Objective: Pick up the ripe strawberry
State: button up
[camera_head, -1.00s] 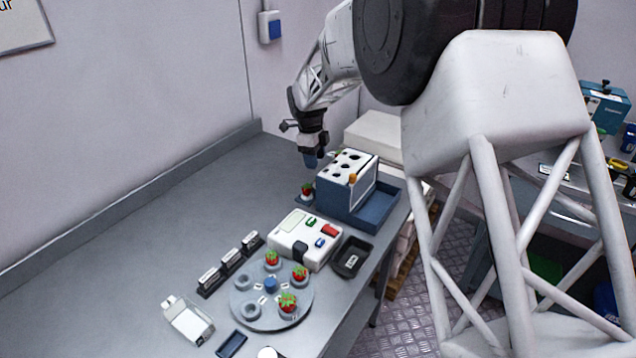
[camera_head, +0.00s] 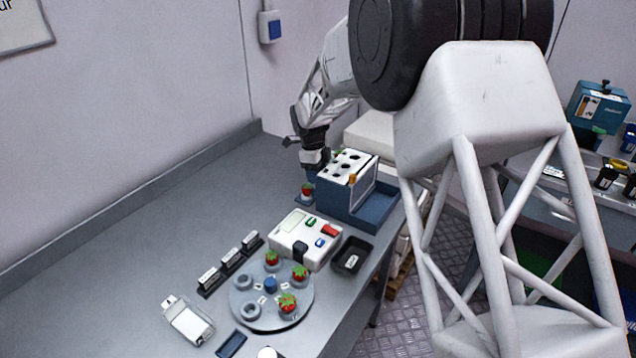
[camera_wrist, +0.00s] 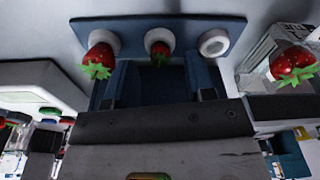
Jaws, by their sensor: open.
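In the wrist view a dark blue plate (camera_wrist: 135,24) carries a row of three pale ring holders. A red strawberry with green leaves (camera_wrist: 100,56) is at the left holder, and a darker red strawberry (camera_wrist: 159,49) is at the middle one. The right holder (camera_wrist: 213,43) is empty. My gripper (camera_wrist: 156,80) is open, its blue fingers either side of the middle strawberry, with nothing held. Another red strawberry (camera_wrist: 293,63) shows at the right edge. In the head view my gripper (camera_head: 312,170) is low beside the rack, just above a red strawberry (camera_head: 307,189).
A blue rack with a white holed top (camera_head: 352,166) stands right of my gripper. In front are a white device (camera_head: 296,226), a black tray (camera_head: 362,243) and a round grey plate (camera_head: 252,318) with three strawberries. The table's left side is clear.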

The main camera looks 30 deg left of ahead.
jog(key=shift+d+f, duration=0.1)
jog(key=shift+f, duration=0.95)
jog(key=shift+c, duration=0.5)
jog(key=c, duration=0.5)
